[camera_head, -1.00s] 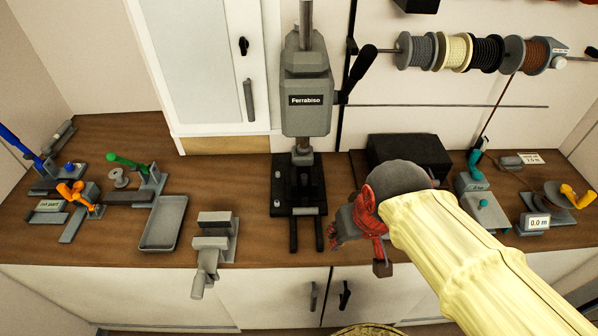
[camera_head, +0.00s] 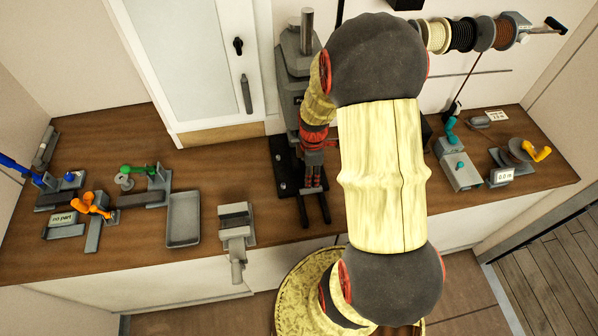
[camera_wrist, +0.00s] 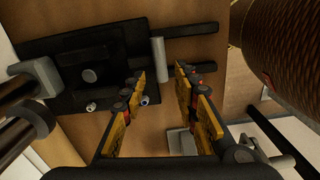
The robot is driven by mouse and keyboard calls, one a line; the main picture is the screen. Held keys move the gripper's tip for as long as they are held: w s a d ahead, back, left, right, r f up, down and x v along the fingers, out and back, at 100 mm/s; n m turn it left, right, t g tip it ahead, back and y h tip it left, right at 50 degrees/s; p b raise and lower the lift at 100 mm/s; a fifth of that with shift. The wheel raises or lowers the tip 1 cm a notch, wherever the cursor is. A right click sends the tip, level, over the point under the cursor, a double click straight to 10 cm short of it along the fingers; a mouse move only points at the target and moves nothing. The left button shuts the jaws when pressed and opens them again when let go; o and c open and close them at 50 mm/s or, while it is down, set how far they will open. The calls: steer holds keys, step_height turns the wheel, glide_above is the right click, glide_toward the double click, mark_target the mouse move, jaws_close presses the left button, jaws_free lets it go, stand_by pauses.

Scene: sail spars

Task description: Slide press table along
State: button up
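The press (camera_head: 293,75) stands at the back of the bench, its front mostly hidden behind my arm. Its black base and table (camera_head: 284,165) lie low on the bench, with two dark rails (camera_head: 325,208) reaching toward the front edge. In the wrist view, the dark press table (camera_wrist: 75,60) has a round grey boss, and a light grey bar (camera_wrist: 158,60) stands at its edge by the rails. My gripper (camera_head: 314,183) points down over the front of the press; in the wrist view my gripper (camera_wrist: 162,75) is open, its fingertips near the bar. I cannot tell whether they touch it.
A grey vise (camera_head: 236,222) and a grey tray (camera_head: 184,218) stand to the left of the press. Orange and green clamp tools (camera_head: 90,204) lie further left. Spools (camera_head: 462,34) hang at upper right above a teal-handled device (camera_head: 457,165). Bench between vise and press is bare.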

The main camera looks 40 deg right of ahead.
mark_target(311, 190)
steer(key=shift+s+d+n, duration=0.15)
steer(key=shift+n, duration=0.35)
steer(key=shift+f+b, duration=0.3)
steer(key=shift+f, duration=0.05)
step_height(311, 190, down, 8)
steer(key=b, duration=0.5)
steer(key=shift+r, duration=0.4)
steer(key=shift+c, duration=0.6)
steer(key=shift+s, duration=0.1)
steer(key=c, duration=0.5)
steer(key=shift+o, duration=0.2)
